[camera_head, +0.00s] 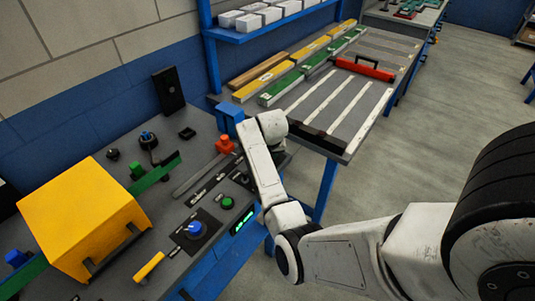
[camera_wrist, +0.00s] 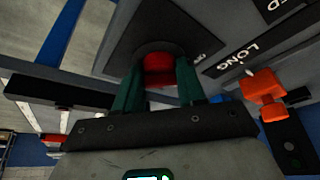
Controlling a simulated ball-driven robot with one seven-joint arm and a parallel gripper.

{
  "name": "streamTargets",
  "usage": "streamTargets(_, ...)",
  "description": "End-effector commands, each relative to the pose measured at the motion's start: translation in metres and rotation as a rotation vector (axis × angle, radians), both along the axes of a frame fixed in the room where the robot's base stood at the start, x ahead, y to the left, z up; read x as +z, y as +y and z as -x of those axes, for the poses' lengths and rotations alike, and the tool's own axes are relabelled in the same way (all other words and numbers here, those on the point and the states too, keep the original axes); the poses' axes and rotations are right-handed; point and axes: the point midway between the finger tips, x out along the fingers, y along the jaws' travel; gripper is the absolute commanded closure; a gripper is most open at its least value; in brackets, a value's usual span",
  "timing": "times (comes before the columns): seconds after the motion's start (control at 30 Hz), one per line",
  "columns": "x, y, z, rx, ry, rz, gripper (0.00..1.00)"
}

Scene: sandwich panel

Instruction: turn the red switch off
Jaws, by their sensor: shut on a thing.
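The red switch (camera_wrist: 158,66) shows in the wrist view as a round red knob on a dark plate, with a partly visible label beside it. My gripper (camera_wrist: 159,86) has its two dark green fingers on either side of the knob, shut on it. The fingers cover the knob's sides, so its turned position cannot be told. In the head view my white arm reaches over the right end of the panel, and the red switch and fingertips are hidden there.
An orange part (camera_head: 225,145) stands beside my arm on the grey panel; a blue knob (camera_head: 195,229), a green button (camera_head: 227,202) and a yellow box (camera_head: 80,215) are also there. A grey bench (camera_head: 345,150) with a red-handled piece (camera_head: 363,68) stands beyond.

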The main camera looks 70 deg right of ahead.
Motion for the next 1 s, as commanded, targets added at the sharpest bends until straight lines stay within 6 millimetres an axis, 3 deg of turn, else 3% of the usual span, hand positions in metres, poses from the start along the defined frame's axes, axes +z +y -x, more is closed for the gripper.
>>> streamTargets(0.07, 0.001, 0.0, -0.001, 0.002, -0.002, 0.002, 0.91)
streamTargets(0.1, 0.001, 0.0, -0.001, 0.002, -0.002, 0.002, 0.58)
streamTargets(0.33, 0.0, 0.0, -0.001, 0.001, 0.0, 0.001, 0.37)
streamTargets(0.67, 0.005, 0.001, 0.001, 0.0, -0.001, 0.001, 0.37)
streamTargets(1.0, 0.056, 0.019, 0.012, 0.0, -0.003, 0.004, 0.37)
